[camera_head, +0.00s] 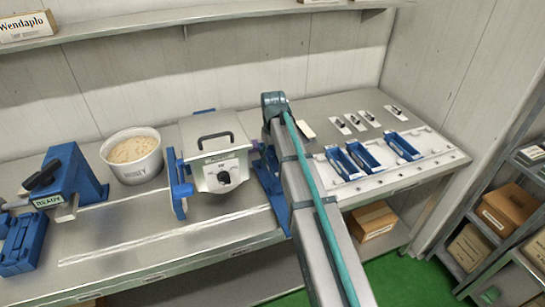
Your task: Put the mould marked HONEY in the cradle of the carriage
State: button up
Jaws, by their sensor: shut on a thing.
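Several narrow blue moulds, among them one at the right end (402,146), lie on a white rack (440,158) at the right end of the bench. Their markings are too small to read, so I cannot tell which is marked HONEY. A blue block (20,246) lies at the far left below a READY sign (47,201); I cannot tell whether it is the carriage or its cradle. My arm crosses the middle of the view and bends at its top. My gripper and anything in it are hidden behind the arm.
Pale rails (165,236) run along the bench front. Several small cards with dark pieces (369,118) lie behind the rack.

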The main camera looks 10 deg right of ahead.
jog(key=shift+d+f+b, duration=0.2)
jog(key=shift+f+b, duration=0.15)
jog(key=shift+f, duration=0.2)
jog(key=shift+f+b, duration=1.1)
jog(key=shift+f, duration=0.65)
jog(key=shift+f+p, duration=0.4)
jog(key=shift+f, duration=0.2)
dwell(0.6)
jog(key=o, duration=1.5)
jog(key=shift+o, duration=0.2)
jog(key=shift+o, duration=0.7)
